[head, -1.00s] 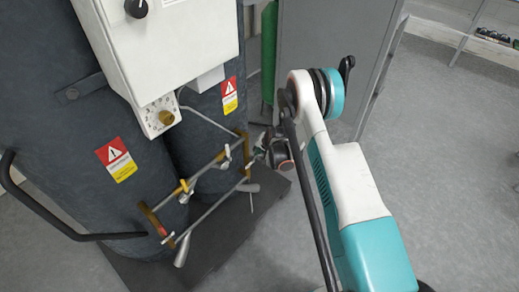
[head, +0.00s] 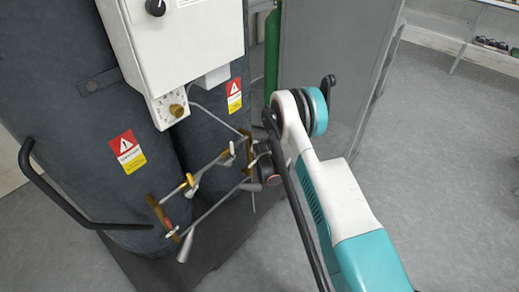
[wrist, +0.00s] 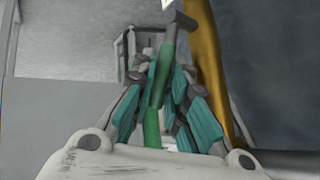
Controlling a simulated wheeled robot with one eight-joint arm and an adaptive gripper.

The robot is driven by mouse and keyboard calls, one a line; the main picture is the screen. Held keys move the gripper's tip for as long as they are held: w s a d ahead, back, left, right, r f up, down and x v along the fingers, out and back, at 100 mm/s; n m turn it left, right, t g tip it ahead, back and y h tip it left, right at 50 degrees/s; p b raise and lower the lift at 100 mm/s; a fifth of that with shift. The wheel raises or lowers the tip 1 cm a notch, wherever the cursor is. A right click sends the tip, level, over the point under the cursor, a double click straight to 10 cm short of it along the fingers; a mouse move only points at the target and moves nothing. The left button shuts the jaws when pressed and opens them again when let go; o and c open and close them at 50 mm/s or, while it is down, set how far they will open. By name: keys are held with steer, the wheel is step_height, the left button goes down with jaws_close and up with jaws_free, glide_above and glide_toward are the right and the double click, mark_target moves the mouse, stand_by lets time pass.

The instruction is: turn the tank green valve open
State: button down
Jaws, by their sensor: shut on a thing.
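The tank's green valve (wrist: 154,115) shows in the wrist view as a green handle running lengthwise between the fingers. My gripper (wrist: 165,85), with teal finger pads, is shut on it. In the head view my gripper (head: 266,168) is at the right end of the pipe frame, partly hidden by my arm. The green valve cannot be made out there. The dark grey tanks (head: 62,85) stand at the left, with brass and grey pipework (head: 215,185) low in front of them.
A white control box (head: 180,40) is fixed to the tanks. A black bar handle (head: 50,195) sticks out at the left. A grey cabinet (head: 330,60) and a green cylinder (head: 271,60) stand behind my arm. The floor (head: 440,170) at the right is clear.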

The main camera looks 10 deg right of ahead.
steer(key=c, duration=1.6)
jaws_free()
steer(key=shift+o, duration=0.2)
steer(key=d+v, duration=0.1)
steer(key=v, duration=0.7)
steer(key=shift+a, duration=0.45)
